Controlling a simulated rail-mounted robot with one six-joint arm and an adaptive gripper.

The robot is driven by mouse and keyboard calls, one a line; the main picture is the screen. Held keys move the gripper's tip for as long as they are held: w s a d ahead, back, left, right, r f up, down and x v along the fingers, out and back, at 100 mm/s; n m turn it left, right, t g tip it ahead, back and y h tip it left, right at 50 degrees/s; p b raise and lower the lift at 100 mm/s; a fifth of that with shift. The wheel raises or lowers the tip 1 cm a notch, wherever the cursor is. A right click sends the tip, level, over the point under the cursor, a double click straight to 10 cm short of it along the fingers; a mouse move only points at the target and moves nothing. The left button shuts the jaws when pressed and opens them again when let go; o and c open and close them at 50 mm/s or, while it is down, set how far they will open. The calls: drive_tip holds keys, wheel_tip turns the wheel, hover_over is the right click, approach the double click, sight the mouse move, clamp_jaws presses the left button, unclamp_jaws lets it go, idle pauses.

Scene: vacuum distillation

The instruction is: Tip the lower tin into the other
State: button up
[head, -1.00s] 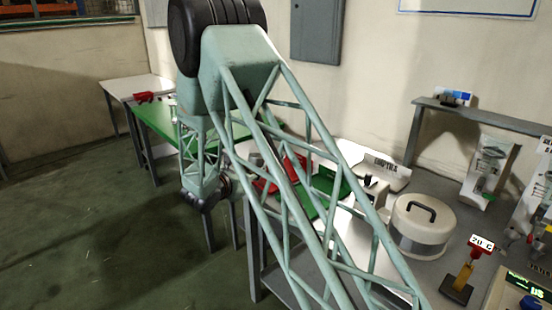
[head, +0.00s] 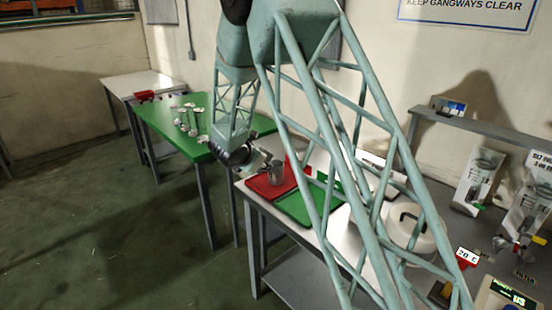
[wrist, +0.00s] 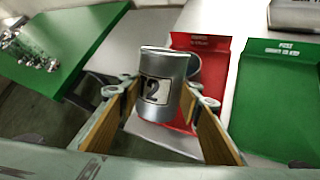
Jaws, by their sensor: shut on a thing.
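My gripper (wrist: 160,98) is shut on a grey metal tin (wrist: 152,112) with a white label marked 2, seen between its wood-coloured pads in the wrist view. A second tin (wrist: 194,64) shows only as a rim and a strip of side behind the held one, at the red tray (wrist: 203,42); its contents are hidden. In the head view my gripper (head: 246,157) is at the left edge of the red tray (head: 262,191). One grey tin (head: 277,173) shows over that tray; I cannot tell which of the two it is.
A green tray (head: 297,206) lies right of the red one on the white bench. A green table (head: 165,128) with several small metal items stands to the left. A white lidded drum (head: 425,238) stands farther right on the bench, partly behind my arm.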

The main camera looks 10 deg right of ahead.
drive_tip(key=shift+d+r+p, duration=0.1)
drive_tip(key=shift+r+p, duration=0.05)
drive_tip(key=shift+p, duration=0.55)
drive_tip(key=shift+f+y, duration=0.25)
drive_tip(key=shift+y, duration=0.05)
drive_tip(key=shift+f+m+g+y+p, duration=0.3)
drive_tip(key=shift+f+g+y+p, duration=0.2)
drive_tip(key=shift+f+p, duration=0.35)
drive_tip(key=shift+r+p, duration=0.25)
drive_tip(key=shift+p, duration=0.35)
drive_tip(key=shift+r+m+g+y+p, duration=0.65)
drive_tip(key=shift+y+p, duration=0.75)
drive_tip(key=shift+p, duration=1.25)
drive_tip(key=shift+w+d+r+g+y+p, duration=0.35)
drive_tip(key=shift+d+r+y+p, duration=0.25)
drive_tip(key=shift+p, duration=0.2)
drive_tip(key=shift+w+d+r+m+g+y+p, duration=0.15)
drive_tip(key=shift+y+p, duration=0.2)
drive_tip(key=shift+p, duration=0.55)
drive_tip(key=shift+s+d+r+m+g+y+p, duration=0.1)
drive_tip(key=shift+r+g+y+p, duration=0.15)
drive_tip(key=shift+p, duration=0.6)
drive_tip(key=shift+w+d+r+m+g+y+p, duration=0.1)
drive_tip(key=shift+y+p, duration=0.3)
drive_tip(key=shift+p, duration=0.5)
